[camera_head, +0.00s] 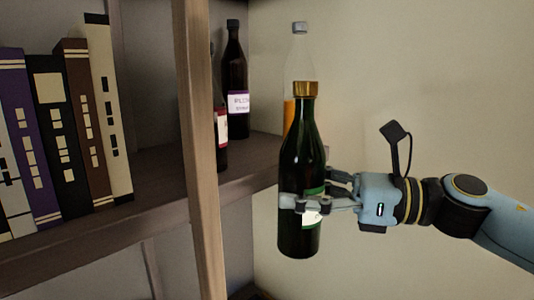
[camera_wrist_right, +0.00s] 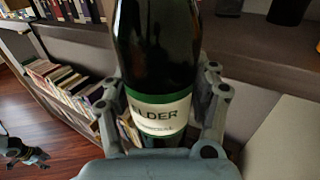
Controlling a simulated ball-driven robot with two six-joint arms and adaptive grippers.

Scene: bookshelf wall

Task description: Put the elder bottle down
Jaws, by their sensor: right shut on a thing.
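The elder bottle (camera_head: 301,150) is dark green with a gold cap and a green-and-white label. It is upright in the head view, in front of the shelf's right end. In the right wrist view its label reads "ELDER" on the bottle (camera_wrist_right: 158,105). My right gripper (camera_head: 297,204) is shut on the lower part of the bottle, and its fingers show on both sides of it in the wrist view (camera_wrist_right: 160,95). What looks like part of my left arm (camera_wrist_right: 25,152) shows small at the wrist view's lower left; its jaws are unclear.
A wooden shelf board (camera_head: 160,184) holds several books (camera_head: 75,135) left of an upright post (camera_head: 196,140). Behind the post stand a dark bottle with a purple-edged label (camera_head: 236,85) and a partly hidden red-labelled bottle (camera_head: 222,128). A clear bottle (camera_head: 299,62) stands behind the elder bottle.

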